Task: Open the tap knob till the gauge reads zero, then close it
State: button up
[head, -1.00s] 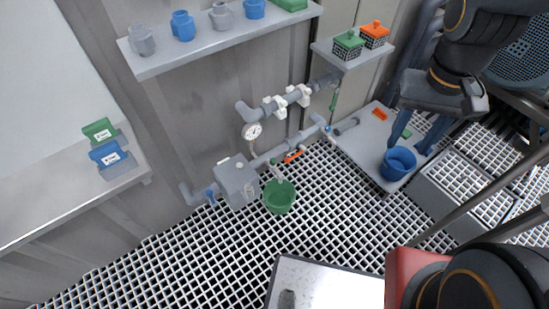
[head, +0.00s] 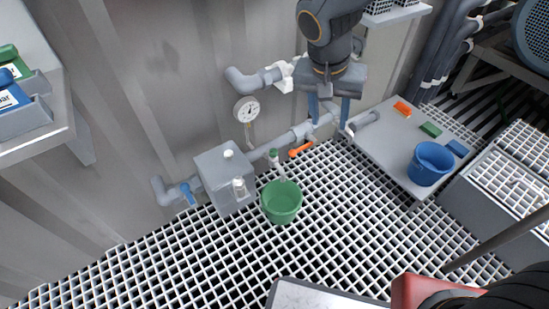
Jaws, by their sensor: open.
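The tap, with a small green knob (head: 273,153), sticks out from the grey pipe run below the gauge. Its pale spout points down toward a green bucket (head: 281,203) on the grating. The round white gauge (head: 247,110) hangs on the wall above and left of the knob. Its needle is too small to read. My gripper (head: 329,118) points down with its two blue fingers apart and nothing seen between them. It appears in front of the pipes, right of the knob and apart from it. My gripper hides part of the upper pipe.
A grey box (head: 226,178) stands left of the bucket, with a blue valve handle (head: 188,193) beyond it. An orange lever (head: 301,149) is on the pipe right of the knob. A blue bucket (head: 430,163) and small blocks lie on a grey board (head: 385,150).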

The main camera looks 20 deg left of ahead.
jog(key=t+b, duration=0.2)
jog(key=b, duration=1.2)
send_near(273, 150)
jog(key=d, duration=0.1)
jog(key=shift+y, duration=0.4)
jog(key=shift+b+x, duration=1.9)
jog(key=shift+x, duration=2.2)
jog(key=shift+r, duration=0.1)
jog(key=c, duration=1.1)
